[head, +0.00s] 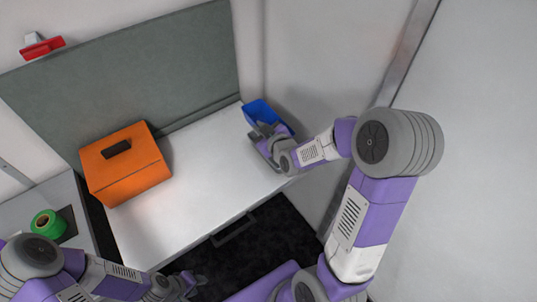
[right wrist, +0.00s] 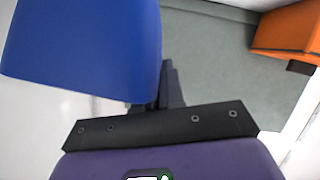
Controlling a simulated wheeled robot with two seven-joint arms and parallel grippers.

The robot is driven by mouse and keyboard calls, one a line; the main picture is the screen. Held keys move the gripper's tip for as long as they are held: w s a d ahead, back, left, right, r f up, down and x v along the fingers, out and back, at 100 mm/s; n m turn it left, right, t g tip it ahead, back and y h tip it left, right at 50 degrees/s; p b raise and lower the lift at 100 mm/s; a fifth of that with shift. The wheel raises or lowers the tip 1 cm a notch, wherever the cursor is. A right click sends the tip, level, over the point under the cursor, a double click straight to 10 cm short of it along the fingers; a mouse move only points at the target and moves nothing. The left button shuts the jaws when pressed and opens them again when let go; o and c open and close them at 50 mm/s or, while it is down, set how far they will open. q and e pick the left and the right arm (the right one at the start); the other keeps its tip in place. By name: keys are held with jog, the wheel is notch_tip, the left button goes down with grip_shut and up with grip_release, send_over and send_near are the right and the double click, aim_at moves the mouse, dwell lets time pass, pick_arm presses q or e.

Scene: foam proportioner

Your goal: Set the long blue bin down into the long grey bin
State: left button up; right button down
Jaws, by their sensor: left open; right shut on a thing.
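The long blue bin (head: 260,110) is at the far right end of the white worktop in the head view, partly covered by my right gripper (head: 265,135). My right gripper is shut on it. In the right wrist view the blue bin (right wrist: 80,40) fills the upper left, beside a dark finger (right wrist: 172,85). I cannot make out the long grey bin; grey shapes by the blue bin blend with my gripper. My left gripper (head: 188,284) is open and low at the bottom edge of the head view, apart from the worktop's objects.
An orange box (head: 125,170) with a dark handle stands on the left of the worktop (head: 205,185). A green roll (head: 46,223) lies on a side surface at far left. A grey panel rises behind and a wall stands at right. The worktop's middle is clear.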

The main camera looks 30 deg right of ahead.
jog(key=f, duration=0.2)
jog(key=f+b, duration=0.1)
jog(key=f, duration=0.1)
jog(key=d+f, duration=0.1)
jog(key=f, duration=0.1)
jog(key=shift+s+f, duration=0.15)
jog(key=shift+s, duration=0.15)
notch_tip(320, 180, down, 4)
jog(key=shift+f+b, duration=0.15)
jog(key=shift+b, duration=0.6)
jog(key=c, duration=1.2)
grip_release()
jog(key=shift+c, duration=0.2)
